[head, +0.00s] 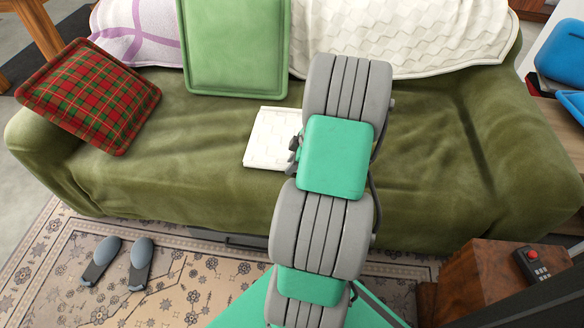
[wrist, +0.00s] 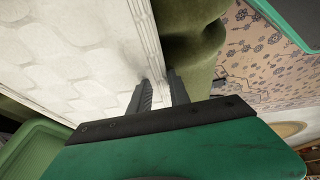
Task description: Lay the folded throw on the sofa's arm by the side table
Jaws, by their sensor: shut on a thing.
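The folded throw (head: 268,140) is a cream, quilted-looking flat square, over the middle of the green sofa (head: 220,180) seat in the head view. Part of it is hidden behind my arm. In the wrist view, the throw (wrist: 70,60) fills the left side, and my gripper (wrist: 161,85) is shut on its edge. I cannot tell whether the throw touches the seat. In the head view my gripper is mostly hidden by my arm. The sofa's right arm (head: 535,150) is near a brown wooden side table (head: 500,275) at the lower right.
A tartan cushion (head: 90,95) leans on the left arm, and a green cushion (head: 237,45) on the back. A white quilted cover (head: 400,35) drapes the back. A remote (head: 533,262) lies on the side table. Slippers (head: 120,262) are on the rug. The right seat is clear.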

